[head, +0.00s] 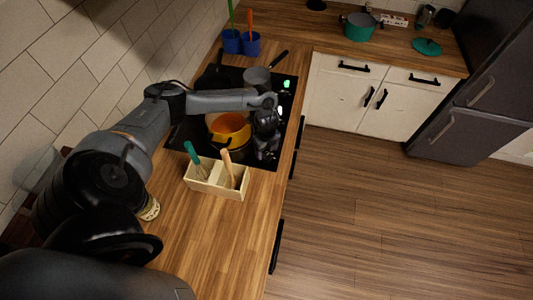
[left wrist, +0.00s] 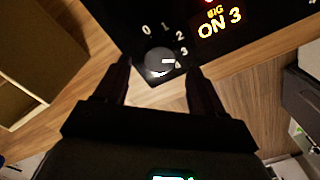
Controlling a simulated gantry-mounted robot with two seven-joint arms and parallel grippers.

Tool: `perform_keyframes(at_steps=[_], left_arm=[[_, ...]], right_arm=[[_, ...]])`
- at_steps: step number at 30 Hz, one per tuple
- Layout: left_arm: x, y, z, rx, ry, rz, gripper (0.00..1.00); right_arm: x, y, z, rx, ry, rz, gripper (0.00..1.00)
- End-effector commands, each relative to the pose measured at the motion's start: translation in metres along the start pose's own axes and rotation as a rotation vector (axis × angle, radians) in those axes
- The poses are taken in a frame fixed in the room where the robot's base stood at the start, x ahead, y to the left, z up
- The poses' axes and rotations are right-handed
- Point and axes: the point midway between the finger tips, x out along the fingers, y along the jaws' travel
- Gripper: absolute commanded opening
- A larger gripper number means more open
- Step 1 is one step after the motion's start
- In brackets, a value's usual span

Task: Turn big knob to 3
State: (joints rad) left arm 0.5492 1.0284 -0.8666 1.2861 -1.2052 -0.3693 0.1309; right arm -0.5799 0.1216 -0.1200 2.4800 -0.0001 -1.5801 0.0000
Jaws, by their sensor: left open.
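The big knob (left wrist: 158,62) is a round dark dial with a white mark pointing right, in the left wrist view. Printed numbers 0, 1, 2 and 3 run around its upper right side. A lit display (left wrist: 219,21) beside it reads "BIG ON 3". My left gripper (left wrist: 157,72) is open, one finger on either side of the knob in this view. I cannot tell whether the fingers touch it. In the head view my left gripper (head: 266,135) is at the right edge of the black cooktop (head: 184,133), hiding the knob. My right gripper is not in view.
A yellow-orange pot (head: 229,129) and a grey pan (head: 257,79) stand on the cooktop. A wooden utensil box (head: 216,188) sits in front of it. Blue cups (head: 232,43) stand behind. The floor to the right is clear.

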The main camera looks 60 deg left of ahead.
Motion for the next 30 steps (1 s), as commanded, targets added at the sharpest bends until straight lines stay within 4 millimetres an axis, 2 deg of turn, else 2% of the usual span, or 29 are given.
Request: perform_keyframes(at_steps=[6,12,18,30], left_arm=[[-0.039,-0.001,0.0,0.002,0.0,-0.003,0.69],[-0.063,0.0,0.0,0.002,0.0,-0.002,0.69],[-0.072,0.0,0.0,0.001,0.0,-0.001,0.69],[-0.073,0.0,0.0,0.0,0.0,0.0,0.69]], right_arm=[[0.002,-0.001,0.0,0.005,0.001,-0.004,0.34],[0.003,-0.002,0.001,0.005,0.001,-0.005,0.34],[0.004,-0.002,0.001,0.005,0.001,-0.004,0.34],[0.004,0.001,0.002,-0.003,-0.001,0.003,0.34]])
